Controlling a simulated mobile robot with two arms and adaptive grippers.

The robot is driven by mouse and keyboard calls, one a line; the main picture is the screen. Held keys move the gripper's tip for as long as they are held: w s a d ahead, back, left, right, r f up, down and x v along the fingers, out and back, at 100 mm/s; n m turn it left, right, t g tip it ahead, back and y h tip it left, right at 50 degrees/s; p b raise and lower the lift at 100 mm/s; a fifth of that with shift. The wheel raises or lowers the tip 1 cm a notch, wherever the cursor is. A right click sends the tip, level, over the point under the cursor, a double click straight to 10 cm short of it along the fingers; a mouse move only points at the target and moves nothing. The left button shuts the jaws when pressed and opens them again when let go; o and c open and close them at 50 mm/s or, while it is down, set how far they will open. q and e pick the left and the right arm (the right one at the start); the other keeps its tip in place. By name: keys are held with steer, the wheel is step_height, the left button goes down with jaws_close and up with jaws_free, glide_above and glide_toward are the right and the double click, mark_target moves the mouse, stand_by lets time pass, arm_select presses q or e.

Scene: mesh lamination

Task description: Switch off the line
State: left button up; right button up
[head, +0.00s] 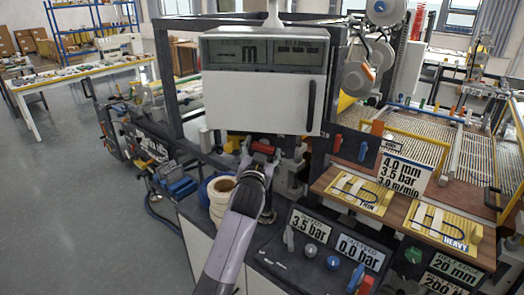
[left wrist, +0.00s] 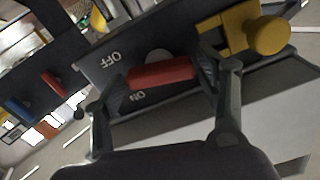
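A red switch handle (left wrist: 163,73) sits on a dark panel (left wrist: 100,66) with OFF and ON lettering, upside down in the left wrist view. The handle lies nearly level in that view, between the two words; which one it is set to I cannot tell. My left gripper (left wrist: 162,82) is open, with one finger by each end of the handle; contact is unclear. In the head view my left gripper (head: 259,168) is just below the red handle (head: 262,148), under the white machine cabinet (head: 262,100). My right gripper is not in view.
A yellow knob (left wrist: 268,37) stands close to the right finger. A cream roll (head: 221,190) stands left of my arm. Gauge plates reading 3.5 bar (head: 310,227) and 0.0 bar (head: 360,252), with levers and knobs, lie right of it. Open floor (head: 70,200) is at left.

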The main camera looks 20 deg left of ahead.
arm_select(q)
steer(key=c, duration=0.8)
steer(key=shift+n+b, duration=0.45)
steer(key=shift+n, duration=1.05)
steer(key=o, duration=1.2)
steer(key=shift+c, duration=0.2)
